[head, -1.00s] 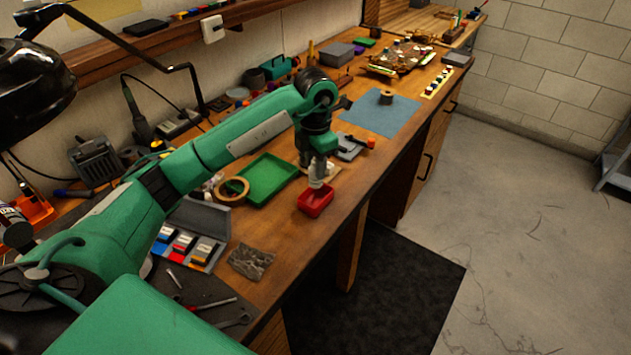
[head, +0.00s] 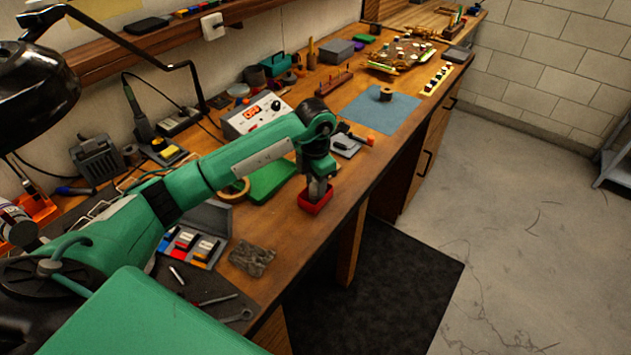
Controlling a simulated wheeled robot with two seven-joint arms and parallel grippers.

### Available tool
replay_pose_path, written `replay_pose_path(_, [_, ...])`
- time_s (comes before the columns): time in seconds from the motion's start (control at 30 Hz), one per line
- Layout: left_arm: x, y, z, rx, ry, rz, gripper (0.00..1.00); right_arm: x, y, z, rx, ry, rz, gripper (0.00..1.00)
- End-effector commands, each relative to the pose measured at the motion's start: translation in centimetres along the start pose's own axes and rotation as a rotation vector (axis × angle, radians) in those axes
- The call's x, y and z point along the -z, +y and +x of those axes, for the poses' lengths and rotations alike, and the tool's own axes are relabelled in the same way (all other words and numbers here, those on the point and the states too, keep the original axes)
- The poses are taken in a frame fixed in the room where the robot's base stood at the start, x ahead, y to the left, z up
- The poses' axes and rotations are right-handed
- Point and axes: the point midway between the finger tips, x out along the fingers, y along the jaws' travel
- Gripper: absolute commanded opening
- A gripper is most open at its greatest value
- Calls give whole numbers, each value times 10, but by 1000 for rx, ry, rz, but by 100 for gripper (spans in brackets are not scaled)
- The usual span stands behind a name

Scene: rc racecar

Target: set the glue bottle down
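My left gripper (head: 318,192) points down into the small red bin (head: 316,204) near the front edge of the bench. Its fingertips are low, at or inside the bin's rim. I cannot make out the glue bottle; the gripper and the bin wall hide whatever is between the fingers. Whether the fingers are open or shut does not show. My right gripper is out of view.
A green tray (head: 272,180) and a tape roll (head: 236,190) lie left of the bin, partly behind my arm. A power supply (head: 243,122) stands behind. A blue mat (head: 381,112) with a spool (head: 386,94) lies farther along. Bare wood (head: 292,222) is in front.

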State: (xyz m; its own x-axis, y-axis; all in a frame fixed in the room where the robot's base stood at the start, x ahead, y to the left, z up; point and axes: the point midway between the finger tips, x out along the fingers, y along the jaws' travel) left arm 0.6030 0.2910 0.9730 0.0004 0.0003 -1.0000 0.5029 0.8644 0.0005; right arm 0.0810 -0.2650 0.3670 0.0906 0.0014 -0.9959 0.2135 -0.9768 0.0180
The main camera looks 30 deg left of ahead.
Motion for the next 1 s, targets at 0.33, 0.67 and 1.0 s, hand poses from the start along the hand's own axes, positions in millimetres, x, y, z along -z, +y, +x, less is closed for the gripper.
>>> replay_pose_path(0.33, [0,0,-1,0,0,0,53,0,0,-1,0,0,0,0])
replay_pose_path(0.67, [-1,1,-38,-3,-5,0,53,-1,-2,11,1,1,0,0])
replay_pose_path(1.0, [0,1,-105,-2,-3,0,53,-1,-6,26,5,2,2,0])
